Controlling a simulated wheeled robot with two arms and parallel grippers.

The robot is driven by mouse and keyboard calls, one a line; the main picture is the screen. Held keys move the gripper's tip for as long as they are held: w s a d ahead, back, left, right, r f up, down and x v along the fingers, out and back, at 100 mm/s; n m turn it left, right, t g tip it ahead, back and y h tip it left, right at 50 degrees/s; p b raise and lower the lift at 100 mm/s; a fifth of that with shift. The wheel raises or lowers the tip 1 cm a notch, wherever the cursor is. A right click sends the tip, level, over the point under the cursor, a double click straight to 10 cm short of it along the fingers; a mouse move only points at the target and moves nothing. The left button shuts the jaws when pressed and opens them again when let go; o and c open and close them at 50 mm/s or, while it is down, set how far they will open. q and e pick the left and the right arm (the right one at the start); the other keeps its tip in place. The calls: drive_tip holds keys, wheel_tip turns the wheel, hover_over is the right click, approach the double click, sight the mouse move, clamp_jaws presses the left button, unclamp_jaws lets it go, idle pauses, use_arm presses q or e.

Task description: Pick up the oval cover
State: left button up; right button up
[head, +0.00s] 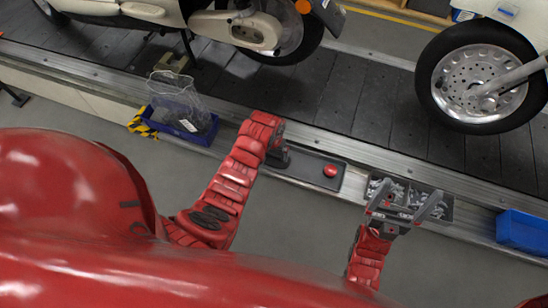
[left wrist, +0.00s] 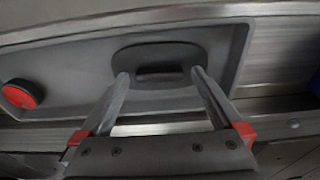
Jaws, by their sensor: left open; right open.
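The oval cover (left wrist: 160,52) is a dark, flat oval with a raised slotted grip in its middle. It lies in a grey tray (left wrist: 75,62) in the left wrist view. My left gripper (left wrist: 159,73) is open and empty, its fingertips at the near side of the cover, one to each side of the grip; contact cannot be told. In the head view my left gripper (head: 279,156) is over the left end of the tray (head: 306,166) and hides the cover. My right gripper (head: 412,190) is open and empty over the bins of metal parts.
A red round part (head: 331,171) lies in the tray. Bins with small metal parts (head: 384,187) stand to its right, then a blue bin (head: 522,232). A blue crate (head: 183,124) with a clear bag stands left. Scooters stand on the slat conveyor (head: 350,95) behind.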

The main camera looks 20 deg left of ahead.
use_arm(q)
drive_tip(key=c, duration=1.2)
drive_tip(key=shift+c, duration=0.2)
drive_tip(key=shift+r, duration=0.65)
drive_tip(key=shift+s+r+p, duration=0.2)
drive_tip(key=shift+s+r, duration=0.05)
drive_tip(key=shift+r, duration=0.35)
drive_tip(key=shift+s+r+p, duration=0.15)
drive_tip(key=shift+s+r, duration=0.05)
drive_tip(key=shift+r, duration=0.35)
drive_tip(key=s+r+p, duration=0.1)
drive_tip(key=s, duration=1.4)
drive_tip(key=shift+a+r, duration=0.2)
drive_tip(key=shift+a, duration=0.05)
